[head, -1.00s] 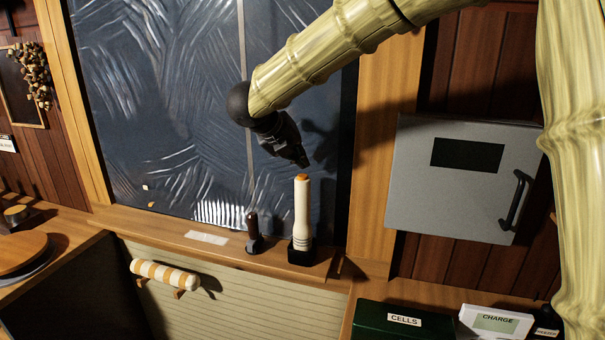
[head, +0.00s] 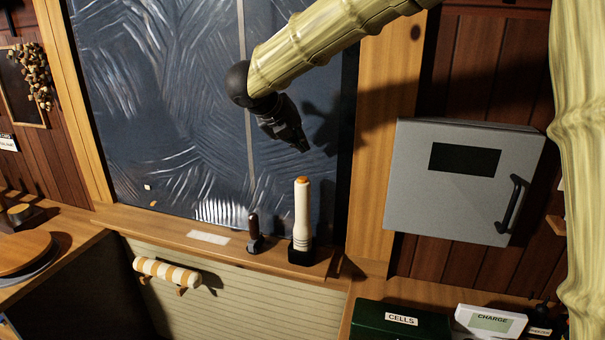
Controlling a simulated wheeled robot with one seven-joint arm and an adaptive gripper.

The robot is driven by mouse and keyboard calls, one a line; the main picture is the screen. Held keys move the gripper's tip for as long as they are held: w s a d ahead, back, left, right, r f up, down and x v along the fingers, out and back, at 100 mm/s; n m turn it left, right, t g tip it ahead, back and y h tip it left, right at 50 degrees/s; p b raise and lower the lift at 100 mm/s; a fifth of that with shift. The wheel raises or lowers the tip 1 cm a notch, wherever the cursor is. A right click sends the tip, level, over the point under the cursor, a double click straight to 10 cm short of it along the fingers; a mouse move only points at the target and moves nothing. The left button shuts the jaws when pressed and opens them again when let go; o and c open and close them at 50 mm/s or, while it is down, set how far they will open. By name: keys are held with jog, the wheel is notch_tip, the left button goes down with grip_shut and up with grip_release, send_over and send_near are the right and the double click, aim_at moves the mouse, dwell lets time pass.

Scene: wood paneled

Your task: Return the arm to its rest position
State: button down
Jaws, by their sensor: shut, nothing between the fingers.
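My gripper (head: 301,146) is at the upper middle of the head view, in front of the dark scratched window panel (head: 160,110). It points down and to the right and is shut with nothing in it. My arm reaches in from the upper right with a bamboo-like surface. Below the fingertips, and apart from them, a cream cylinder with an orange top (head: 302,215) stands upright in a black base on the wooden ledge (head: 165,228).
A small dark-handled item (head: 254,232) stands left of the cylinder. A grey cabinet (head: 420,190) with a black handle hangs at right. A green CELLS box (head: 375,320) and a white CHARGE box (head: 463,318) sit below it. A striped roll (head: 165,272) rests on pegs at lower left.

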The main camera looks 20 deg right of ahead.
jog(key=shift+r, duration=0.4)
